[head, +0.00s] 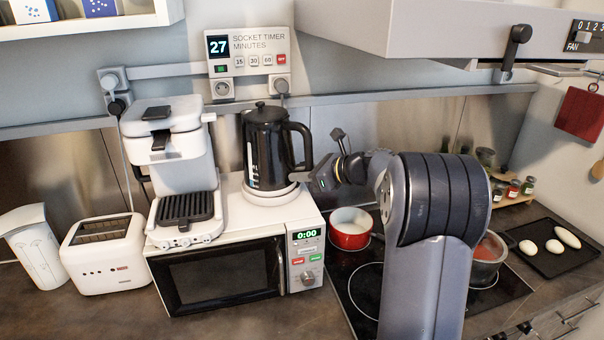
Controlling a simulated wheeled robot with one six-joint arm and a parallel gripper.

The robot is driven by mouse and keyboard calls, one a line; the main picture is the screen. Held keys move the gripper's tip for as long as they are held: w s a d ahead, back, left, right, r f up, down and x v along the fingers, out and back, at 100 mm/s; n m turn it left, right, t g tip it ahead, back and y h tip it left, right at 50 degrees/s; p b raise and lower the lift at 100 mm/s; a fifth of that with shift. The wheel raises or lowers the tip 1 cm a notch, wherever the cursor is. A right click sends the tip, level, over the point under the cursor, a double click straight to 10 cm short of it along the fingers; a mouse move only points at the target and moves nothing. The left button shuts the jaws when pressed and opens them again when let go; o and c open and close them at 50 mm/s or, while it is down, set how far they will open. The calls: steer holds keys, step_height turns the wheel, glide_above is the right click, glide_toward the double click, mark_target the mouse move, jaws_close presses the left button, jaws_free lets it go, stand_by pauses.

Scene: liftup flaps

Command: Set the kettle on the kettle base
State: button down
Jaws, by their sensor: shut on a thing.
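The black kettle (264,150) stands upright at the white round kettle base (270,195), on top of the microwave (226,272). Its bottom appears to be at the base's top; I cannot tell whether it is fully seated. The kettle's black handle (303,140) points right. My gripper (318,178) is at the lower end of the handle, to the right of the kettle, and is shut on the handle. The fingertips are small and partly hidden against the dark handle.
A white coffee machine (168,150) stands close left of the kettle. A toaster (108,255) and a white jug (38,240) are further left. A red pot (350,228) sits on the hob to the right. The range hood (400,40) overhangs the upper right.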

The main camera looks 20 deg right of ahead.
steer(key=c, duration=1.6)
jaws_free()
steer(key=shift+o, duration=0.2)
steer(key=shift+f, duration=0.3)
steer(key=shift+v, duration=1.2)
steer(key=p+v, duration=0.3)
steer(key=v, duration=0.5)
steer(key=shift+s+d+r, duration=0.2)
steer(key=shift+s, duration=0.05)
steer(key=shift+w, duration=0.1)
steer(key=b+x, duration=0.2)
steer(key=x, duration=0.4)
steer(key=shift+w+a+f, duration=0.2)
steer(key=shift+a+f, duration=0.05)
steer(key=shift+a, duration=0.05)
steer(key=shift+w+a+f+b, duration=0.15)
steer(key=shift+w+a+b, duration=0.15)
steer(key=shift+w+a, duration=0.2)
